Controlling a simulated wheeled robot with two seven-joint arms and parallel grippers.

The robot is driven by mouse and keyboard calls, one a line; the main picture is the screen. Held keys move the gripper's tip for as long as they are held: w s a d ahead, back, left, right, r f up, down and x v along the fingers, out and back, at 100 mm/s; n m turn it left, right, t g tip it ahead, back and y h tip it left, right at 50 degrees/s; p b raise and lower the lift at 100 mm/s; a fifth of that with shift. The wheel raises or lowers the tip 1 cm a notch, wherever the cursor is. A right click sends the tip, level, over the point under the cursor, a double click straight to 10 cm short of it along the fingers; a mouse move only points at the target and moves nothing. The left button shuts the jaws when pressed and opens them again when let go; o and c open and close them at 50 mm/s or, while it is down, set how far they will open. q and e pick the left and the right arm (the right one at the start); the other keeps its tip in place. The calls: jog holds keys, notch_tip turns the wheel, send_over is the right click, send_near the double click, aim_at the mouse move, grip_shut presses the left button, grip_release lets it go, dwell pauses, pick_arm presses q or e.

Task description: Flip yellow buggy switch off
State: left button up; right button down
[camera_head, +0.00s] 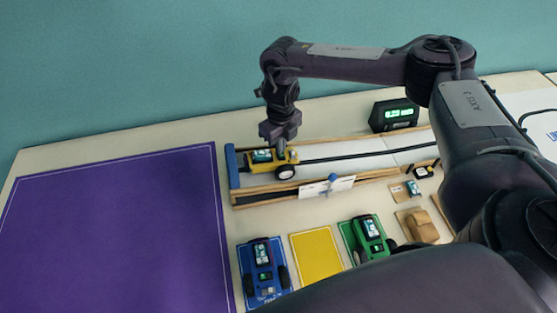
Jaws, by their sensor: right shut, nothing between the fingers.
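The yellow buggy (285,166) stands on the white track at its left end, near the blue end stop (232,166). It has a dark wheel at the front right and a small lit screen (262,156) on top. My right gripper (274,143) points down, shut and empty, right over the top of the buggy. Its fingertips are at or just above the buggy's top; I cannot tell whether they touch. The switch is too small or hidden by the gripper, so I cannot tell its position. My left gripper is not in view.
A blue buggy (262,272) and a green buggy (368,239) stand in front of the track, with an empty yellow pad (316,254) between them. A black display box (394,115) stands behind the track. A purple mat (115,235) lies clear at the left.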

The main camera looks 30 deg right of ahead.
jog(key=shift+f, duration=0.15)
jog(key=shift+s, duration=0.1)
jog(key=shift+r+p, duration=0.8)
jog(key=shift+r, duration=0.1)
jog(key=shift+r+p, duration=2)
jog(key=shift+r, duration=0.65)
